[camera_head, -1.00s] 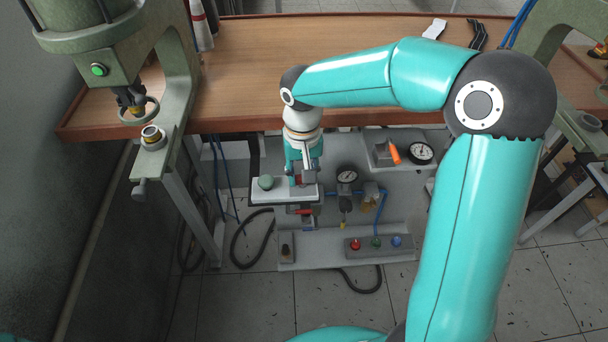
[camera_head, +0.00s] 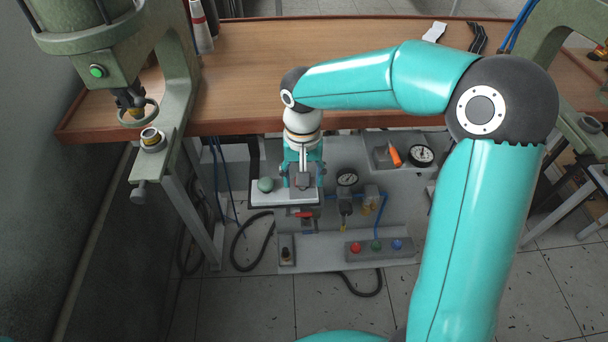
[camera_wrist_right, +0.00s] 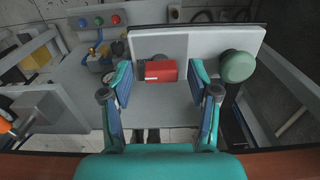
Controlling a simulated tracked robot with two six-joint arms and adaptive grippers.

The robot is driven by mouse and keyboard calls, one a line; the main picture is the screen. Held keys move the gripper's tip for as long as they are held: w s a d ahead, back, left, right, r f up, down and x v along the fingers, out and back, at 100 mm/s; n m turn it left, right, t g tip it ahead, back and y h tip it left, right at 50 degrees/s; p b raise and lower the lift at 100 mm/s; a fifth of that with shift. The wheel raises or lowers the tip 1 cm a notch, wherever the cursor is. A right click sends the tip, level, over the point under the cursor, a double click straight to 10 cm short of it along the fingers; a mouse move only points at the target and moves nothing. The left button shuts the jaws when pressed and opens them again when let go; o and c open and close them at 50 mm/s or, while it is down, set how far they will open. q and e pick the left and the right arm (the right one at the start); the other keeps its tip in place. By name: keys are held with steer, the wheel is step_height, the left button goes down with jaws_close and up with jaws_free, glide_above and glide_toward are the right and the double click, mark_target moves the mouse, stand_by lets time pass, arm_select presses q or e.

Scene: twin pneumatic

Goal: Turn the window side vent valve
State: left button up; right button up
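My right gripper (camera_head: 304,184) points down over a white and grey ledge (camera_head: 270,199) on the grey pneumatic panel. In the right wrist view its two fingers (camera_wrist_right: 161,83) are apart, with a red block (camera_wrist_right: 160,71) between them and gaps on both sides. A round green knob (camera_head: 265,185) stands on the ledge; it also shows in the wrist view (camera_wrist_right: 237,66). An orange lever (camera_head: 395,155) sits on a grey block at right. I cannot tell which part is the vent valve. My left gripper is not in view.
A box with red, green and blue buttons (camera_head: 376,246) is lower. The wooden bench (camera_head: 240,85) overhangs the panel. A green press (camera_head: 175,110) stands at left.

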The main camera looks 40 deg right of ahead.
steer(key=shift+r, duration=0.1)
step_height(320, 180, up, 12)
stand_by(0.6)
stand_by(0.4)
